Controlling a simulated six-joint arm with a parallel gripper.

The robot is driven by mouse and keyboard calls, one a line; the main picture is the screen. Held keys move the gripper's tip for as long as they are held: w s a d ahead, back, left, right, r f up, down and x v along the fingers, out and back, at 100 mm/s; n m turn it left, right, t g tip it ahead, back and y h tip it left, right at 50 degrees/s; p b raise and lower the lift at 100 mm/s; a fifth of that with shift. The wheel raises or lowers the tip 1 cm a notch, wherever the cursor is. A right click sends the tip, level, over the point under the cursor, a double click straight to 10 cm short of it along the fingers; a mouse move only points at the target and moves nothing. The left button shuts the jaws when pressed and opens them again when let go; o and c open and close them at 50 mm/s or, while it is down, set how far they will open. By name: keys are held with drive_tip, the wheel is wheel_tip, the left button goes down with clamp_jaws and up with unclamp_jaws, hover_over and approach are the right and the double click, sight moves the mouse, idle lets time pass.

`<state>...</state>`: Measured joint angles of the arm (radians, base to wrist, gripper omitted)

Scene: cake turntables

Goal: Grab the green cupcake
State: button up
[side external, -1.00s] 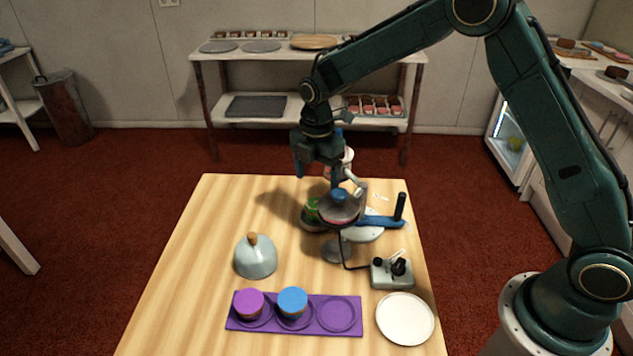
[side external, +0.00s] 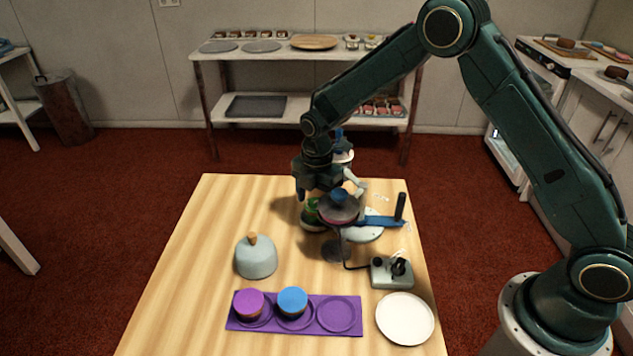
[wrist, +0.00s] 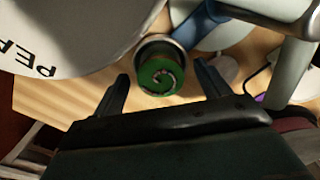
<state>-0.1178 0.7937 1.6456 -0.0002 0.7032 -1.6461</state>
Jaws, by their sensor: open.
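The green cupcake (wrist: 158,77) shows in the wrist view with a dark swirl on top, just beyond and between my two fingertips. In the side view the green cupcake (side external: 311,212) is partly hidden behind the turntable's domed top and under my gripper. My gripper (wrist: 165,85) is open with nothing between its fingers. In the side view my gripper (side external: 318,192) points down just above the cupcake, at the far side of the turntable (side external: 340,212). I cannot tell whether the fingers touch the cupcake.
A purple tray (side external: 337,328) holds a purple cupcake (side external: 248,303) and a blue cupcake (side external: 292,302), with its right slot empty. A grey dome (side external: 256,259), white plate (side external: 405,318), control box (side external: 392,272) and blue-handled tool (side external: 385,220) are nearby. The table's left side is clear.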

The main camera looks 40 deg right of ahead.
drive_tip(key=shift+f, duration=0.3)
drive_tip(key=c, duration=1.1)
drive_tip(key=shift+r, duration=0.1)
drive_tip(key=shift+c, duration=0.2)
wheel_tip(320, 180, up, 20)
idle(0.6)
